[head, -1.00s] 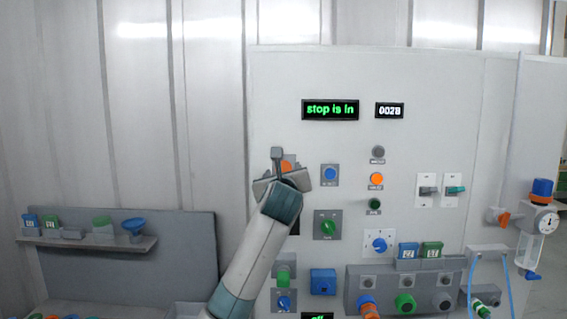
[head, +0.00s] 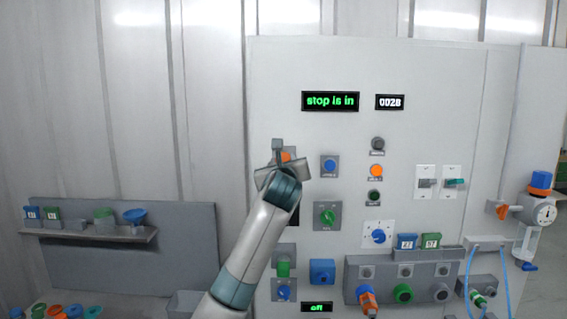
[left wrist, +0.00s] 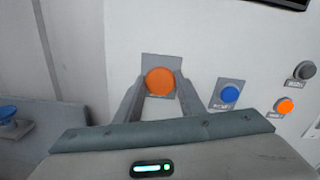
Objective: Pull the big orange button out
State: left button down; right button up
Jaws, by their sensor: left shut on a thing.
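The big orange button (left wrist: 160,81) sits on a grey plate on the white panel (head: 340,65). In the left wrist view it lies between the two fingers of my left gripper (left wrist: 161,92), which is shut on it. In the head view my left gripper (head: 285,168) covers most of the button, and only a bit of orange (head: 287,156) shows. A display (head: 330,101) above reads "stop is in" in green. My right gripper is not in view.
A blue button (head: 329,166) and a green knob (head: 327,216) are just right of my gripper. A small orange button (head: 376,171) is farther right. A shelf (head: 90,232) with blue and green pieces stands at the left. Valves and blue tubing are at the lower right.

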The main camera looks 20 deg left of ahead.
pick_arm(q)
jog(key=shift+s+d+f, duration=0.15)
jog(key=shift+s, duration=0.2)
jog(key=c, duration=1.3)
grip_release()
jog(key=shift+o, duration=0.7)
jog(key=shift+s, duration=0.15)
jog(key=shift+s+r, duration=0.1)
jog(key=shift+r, duration=0.1)
